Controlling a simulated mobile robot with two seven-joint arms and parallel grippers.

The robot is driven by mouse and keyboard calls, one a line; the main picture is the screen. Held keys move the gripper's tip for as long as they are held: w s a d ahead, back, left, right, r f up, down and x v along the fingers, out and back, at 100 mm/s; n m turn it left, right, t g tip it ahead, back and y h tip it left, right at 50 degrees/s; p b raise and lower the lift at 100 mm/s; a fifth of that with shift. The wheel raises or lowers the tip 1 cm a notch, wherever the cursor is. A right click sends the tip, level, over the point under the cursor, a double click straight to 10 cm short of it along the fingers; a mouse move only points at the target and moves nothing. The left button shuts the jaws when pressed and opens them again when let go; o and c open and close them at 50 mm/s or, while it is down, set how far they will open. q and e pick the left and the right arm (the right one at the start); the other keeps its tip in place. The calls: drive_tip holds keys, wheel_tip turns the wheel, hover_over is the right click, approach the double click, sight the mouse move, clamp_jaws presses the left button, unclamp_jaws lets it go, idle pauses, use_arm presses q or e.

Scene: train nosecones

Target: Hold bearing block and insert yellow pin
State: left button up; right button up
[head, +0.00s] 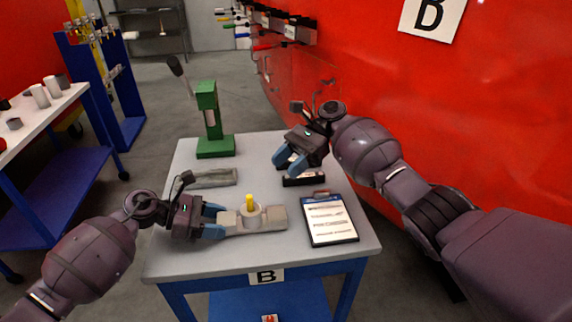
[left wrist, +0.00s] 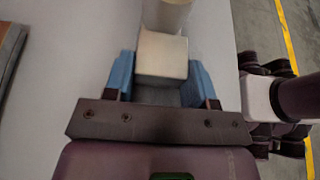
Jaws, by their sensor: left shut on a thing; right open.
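The beige bearing block (head: 275,217) lies lengthwise on the table, with a round raised boss in its middle. The yellow pin (head: 249,201) stands upright at the boss, its top showing above it; how deep it sits I cannot tell. My left gripper (head: 218,220) is shut on the block's left end. In the left wrist view the block's end (left wrist: 162,55) is between the blue fingers (left wrist: 160,80), and the pin is not visible there. My right gripper (head: 287,164) is open and empty, pointing down behind the block, above a small black box (head: 304,179).
The grey table (head: 190,262) also holds a green press (head: 209,120), a grey elongated piece (head: 211,178) and a clipboard (head: 330,219) at the right. A red wall (head: 480,110) is to the right. Free tabletop lies at the front left.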

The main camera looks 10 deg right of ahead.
use_arm(q)
drive_tip(key=o, duration=1.3)
drive_tip(key=shift+o, duration=0.2)
